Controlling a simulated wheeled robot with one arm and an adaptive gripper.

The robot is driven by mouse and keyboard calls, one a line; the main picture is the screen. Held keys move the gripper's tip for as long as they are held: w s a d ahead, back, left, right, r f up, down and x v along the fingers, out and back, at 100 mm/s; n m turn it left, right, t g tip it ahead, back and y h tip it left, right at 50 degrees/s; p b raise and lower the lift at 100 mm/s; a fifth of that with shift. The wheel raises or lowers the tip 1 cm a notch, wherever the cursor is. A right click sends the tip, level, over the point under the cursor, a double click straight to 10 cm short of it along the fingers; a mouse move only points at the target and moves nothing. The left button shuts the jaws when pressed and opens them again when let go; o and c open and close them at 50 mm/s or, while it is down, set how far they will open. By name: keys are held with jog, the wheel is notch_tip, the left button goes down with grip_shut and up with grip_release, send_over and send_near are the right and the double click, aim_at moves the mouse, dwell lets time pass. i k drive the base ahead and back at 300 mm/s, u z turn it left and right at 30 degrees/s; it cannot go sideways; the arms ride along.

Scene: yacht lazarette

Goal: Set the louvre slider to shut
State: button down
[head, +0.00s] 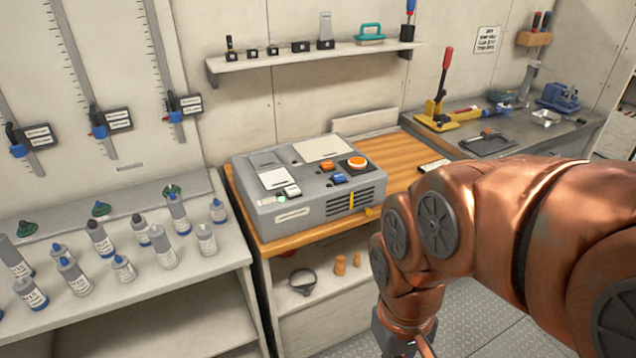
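A grey machine box (268,219) stands on the wooden top of a bench in the middle. Its front has a dark slotted louvre (336,203) at the right. A thin upright yellow piece (351,201) crosses the slots towards their right side and looks like the louvre slider; its end markings are too small to read.
An orange button (357,162) and a blue control (338,178) sit on the box top. Several bottles (100,238) crowd the left bench. Wall rails with blue-knobbed sliders (99,131) hang above it. A red-handled press (442,90) stands on the right bench. My copper arm covers the lower right.

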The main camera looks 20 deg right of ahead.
aim_at(368, 212)
jog(key=z, duration=0.05)
jog(key=k, duration=0.65)
jog(key=u, duration=0.6)
jog(key=i, duration=1)
jog(key=z, duration=0.6)
